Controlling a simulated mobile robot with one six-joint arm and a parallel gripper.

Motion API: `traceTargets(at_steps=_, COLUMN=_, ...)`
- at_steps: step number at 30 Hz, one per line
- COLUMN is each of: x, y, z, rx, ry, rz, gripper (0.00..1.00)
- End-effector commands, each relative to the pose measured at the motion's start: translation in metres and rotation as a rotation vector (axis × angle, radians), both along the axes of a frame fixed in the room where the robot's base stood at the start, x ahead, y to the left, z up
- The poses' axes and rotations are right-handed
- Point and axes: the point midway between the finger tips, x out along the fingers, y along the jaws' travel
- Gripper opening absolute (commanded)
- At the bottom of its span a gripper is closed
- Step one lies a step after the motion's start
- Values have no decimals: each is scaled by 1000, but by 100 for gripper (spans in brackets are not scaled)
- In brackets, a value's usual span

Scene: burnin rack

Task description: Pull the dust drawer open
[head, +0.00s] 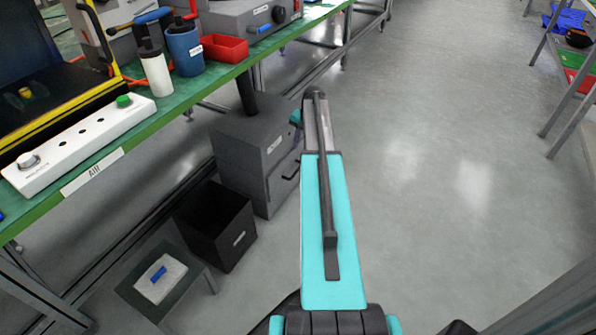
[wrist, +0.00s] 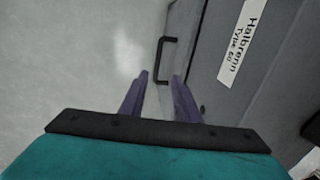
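The dust drawer (head: 284,187) is the lower front of a grey cabinet (head: 240,135) on the floor beside the bench, and it looks shut. Its dark bar handle (head: 291,170) shows at the drawer's upper part. In the wrist view the black handle (wrist: 164,58) lies ahead of my gripper (wrist: 160,75). The two purple fingers are apart and empty. The handle's near end appears between the fingertips; I cannot tell how much depth separates them.
A black open bin (head: 237,240) stands on the floor beside the cabinet. A low stool (head: 195,275) bears a white cloth with a blue item. The green bench (head: 190,95) overhangs this side. The floor (head: 430,160) to the right is clear, with a shelf rack (head: 560,95) farther off.

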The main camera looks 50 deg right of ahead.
Motion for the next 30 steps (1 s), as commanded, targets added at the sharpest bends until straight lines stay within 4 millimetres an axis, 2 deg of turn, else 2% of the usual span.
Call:
traceTargets(at_steps=14, x=-10, y=-13, z=-6, rx=0, ry=1, rz=-19, gripper=29)
traceTargets(at_steps=20, x=-8, y=-12, z=-26, rx=1, ry=1, rz=-19, gripper=29)
traceTargets(at_steps=30, x=1, y=-10, z=-73, rx=1, ry=1, rz=-19, gripper=29)
